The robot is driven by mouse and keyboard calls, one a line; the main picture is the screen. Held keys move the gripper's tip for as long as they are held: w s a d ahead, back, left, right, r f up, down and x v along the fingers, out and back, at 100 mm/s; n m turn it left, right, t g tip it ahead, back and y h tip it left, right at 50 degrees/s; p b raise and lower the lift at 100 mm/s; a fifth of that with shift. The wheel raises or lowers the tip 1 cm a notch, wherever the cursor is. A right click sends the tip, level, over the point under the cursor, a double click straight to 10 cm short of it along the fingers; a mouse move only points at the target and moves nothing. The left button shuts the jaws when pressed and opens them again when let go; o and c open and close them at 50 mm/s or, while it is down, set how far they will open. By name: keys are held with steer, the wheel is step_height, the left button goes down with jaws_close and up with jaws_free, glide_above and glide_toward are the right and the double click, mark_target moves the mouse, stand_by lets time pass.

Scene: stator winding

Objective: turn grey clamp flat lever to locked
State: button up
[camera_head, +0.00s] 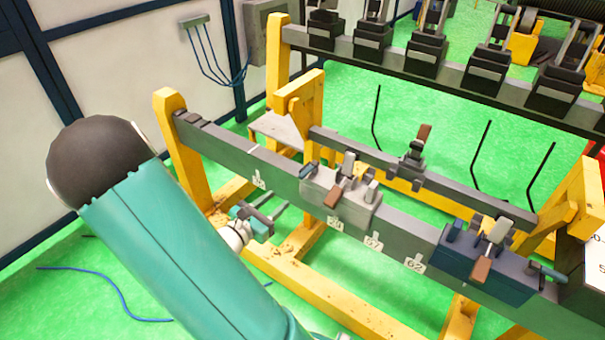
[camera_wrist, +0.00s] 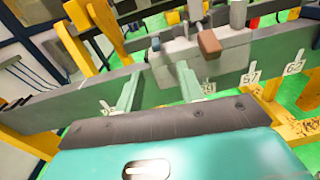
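The grey clamp (camera_head: 350,208) is a light grey block on the front dark rail. Its flat lever, with a brown grip (camera_head: 335,196), sticks out toward the front and slopes down. In the wrist view the clamp block (camera_wrist: 222,68) is at upper centre right, with the brown grip (camera_wrist: 209,42) in front of it. My gripper (camera_head: 278,199) is in front of the rail, left of the clamp and apart from the lever. In the wrist view its two fingers (camera_wrist: 160,74) are spread with nothing held between them, left of the brown grip.
A blue clamp (camera_head: 484,268) with a brown-gripped lever sits farther right on the front rail (camera_head: 230,150). A dark clamp (camera_head: 412,168) with a raised brown grip is on the rail behind. Number tags (camera_head: 372,243) hang along the front rail. Yellow frame posts (camera_head: 182,150) stand around.

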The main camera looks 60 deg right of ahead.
mark_target(300, 178)
steer(key=shift+n+t+h, duration=0.3)
steer(key=shift+n+t, duration=0.1)
steer(key=shift+n, duration=0.2)
steer(key=d, duration=0.4)
steer(key=s+d, duration=0.1)
steer(key=d, duration=0.4)
steer(key=s+d, duration=0.1)
steer(key=d, duration=0.4)
steer(key=shift+d+f, duration=0.15)
steer(key=shift+f, duration=0.1)
steer(key=shift+c, duration=0.2)
jaws_close()
